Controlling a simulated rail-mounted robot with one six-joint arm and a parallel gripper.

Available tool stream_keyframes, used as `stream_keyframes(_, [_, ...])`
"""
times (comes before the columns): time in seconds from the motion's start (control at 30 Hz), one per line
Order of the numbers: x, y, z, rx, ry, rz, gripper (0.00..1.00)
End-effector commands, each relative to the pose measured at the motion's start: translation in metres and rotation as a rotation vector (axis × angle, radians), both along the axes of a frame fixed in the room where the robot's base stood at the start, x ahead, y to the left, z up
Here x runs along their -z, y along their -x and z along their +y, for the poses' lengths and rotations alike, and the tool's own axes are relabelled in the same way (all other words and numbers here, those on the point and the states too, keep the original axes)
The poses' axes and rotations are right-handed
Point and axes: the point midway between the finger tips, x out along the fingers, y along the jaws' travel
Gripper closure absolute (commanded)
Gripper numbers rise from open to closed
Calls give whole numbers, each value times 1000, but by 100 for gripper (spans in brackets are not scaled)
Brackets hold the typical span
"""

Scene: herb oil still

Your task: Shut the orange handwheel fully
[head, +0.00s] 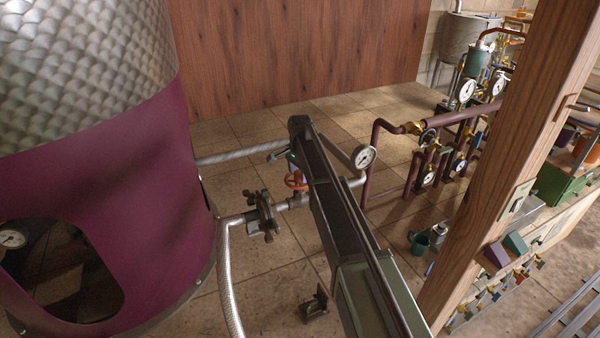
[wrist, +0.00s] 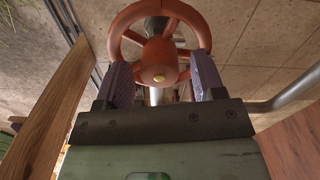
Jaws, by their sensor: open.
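In the head view the handwheel (head: 296,180) shows small on the grey pipe, partly covered by my arm. My gripper (wrist: 162,80) is open, with its two purple padded fingers at the left and right of the wheel's lower part. The fingertips overlap the rim in the picture; I cannot tell whether they touch it. My gripper's fingers are mostly hidden behind my arm in the head view.
A large still with a maroon band (head: 120,220) stands at the left. A dark valve (head: 262,214) and a braided hose (head: 229,280) are near the wheel. A pressure gauge (head: 364,157) sits right of my arm. A wooden post (head: 510,170) rises at the right.

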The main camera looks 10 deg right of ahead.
Motion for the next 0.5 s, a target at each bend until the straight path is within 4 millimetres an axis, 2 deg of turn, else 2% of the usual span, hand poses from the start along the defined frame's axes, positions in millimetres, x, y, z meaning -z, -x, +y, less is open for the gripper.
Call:
stream_keyframes(0.17, [-11,0,0,0,0,0,37])
stream_keyframes(0.27, [-31,0,0,0,0,0,37])
stream_keyframes(0.5, [-92,0,0,0,0,0,37])
